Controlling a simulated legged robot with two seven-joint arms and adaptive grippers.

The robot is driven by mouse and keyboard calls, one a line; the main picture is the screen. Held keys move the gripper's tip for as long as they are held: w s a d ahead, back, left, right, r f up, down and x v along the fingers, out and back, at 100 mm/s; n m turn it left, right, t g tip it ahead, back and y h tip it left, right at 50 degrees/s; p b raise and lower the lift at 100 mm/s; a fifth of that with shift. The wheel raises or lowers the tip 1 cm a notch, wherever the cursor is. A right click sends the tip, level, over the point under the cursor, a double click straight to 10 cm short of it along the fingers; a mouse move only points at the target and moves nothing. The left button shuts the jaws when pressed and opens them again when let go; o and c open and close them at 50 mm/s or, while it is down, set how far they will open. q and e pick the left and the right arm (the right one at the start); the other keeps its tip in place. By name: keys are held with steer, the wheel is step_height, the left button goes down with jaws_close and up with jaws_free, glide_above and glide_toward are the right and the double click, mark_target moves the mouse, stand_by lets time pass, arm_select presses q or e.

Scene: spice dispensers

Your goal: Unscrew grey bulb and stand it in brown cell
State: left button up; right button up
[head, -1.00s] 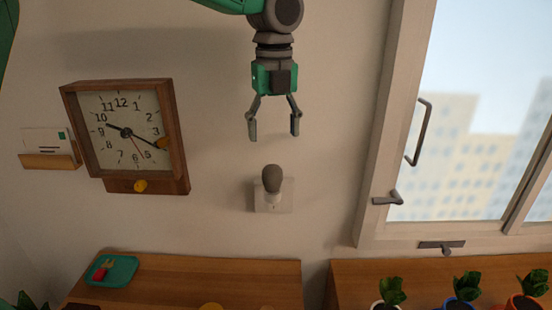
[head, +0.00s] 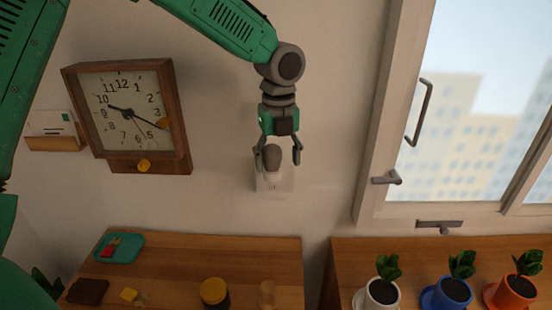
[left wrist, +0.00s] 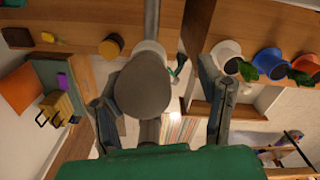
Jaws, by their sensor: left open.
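The grey bulb (head: 272,157) sits upright in a white socket on a pale wall plate (head: 286,183). My left gripper (head: 278,160) is open and points down over the bulb, with its fingers on either side. In the left wrist view the bulb (left wrist: 143,86) lies between the open fingers (left wrist: 155,90), nearer the left one. I cannot tell whether a finger touches it. I cannot make out the brown cell for certain; a dark brown flat thing (head: 88,291) lies on the left wooden top. My right gripper is not in view.
A wooden clock (head: 183,140) hangs left of the bulb. Below, the left wooden top (head: 190,262) holds a teal tray (head: 127,253) and a yellow-lidded jar (head: 214,292). Potted plants stand at right, below a window with a handle (head: 419,112). The wall around the bulb is clear.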

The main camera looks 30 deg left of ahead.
arm_select(q)
steer(key=shift+d, duration=0.1)
steer(key=c, duration=0.4)
steer(key=shift+s+r, duration=0.15)
steer(key=shift+s, duration=0.05)
steer(key=c, duration=0.6)
steer(key=shift+s+a, duration=0.15)
steer(key=shift+a, duration=0.75)
steer(key=c, duration=0.3)
steer(key=shift+w+a+f, duration=0.2)
steer(key=shift+c, duration=0.3)
steer(key=shift+w+d, duration=0.1)
steer(key=shift+d, duration=0.05)
steer(key=o, duration=0.6)
steer(key=shift+d, duration=0.1)
steer(key=shift+c, duration=0.2)
steer(key=c, duration=0.6)
steer(key=n, duration=0.4)
jaws_close()
steer(key=n, duration=0.3)
steer(key=shift+s+r+n, duration=0.1)
steer(key=shift+s+n, duration=0.1)
steer(key=shift+n, duration=1)
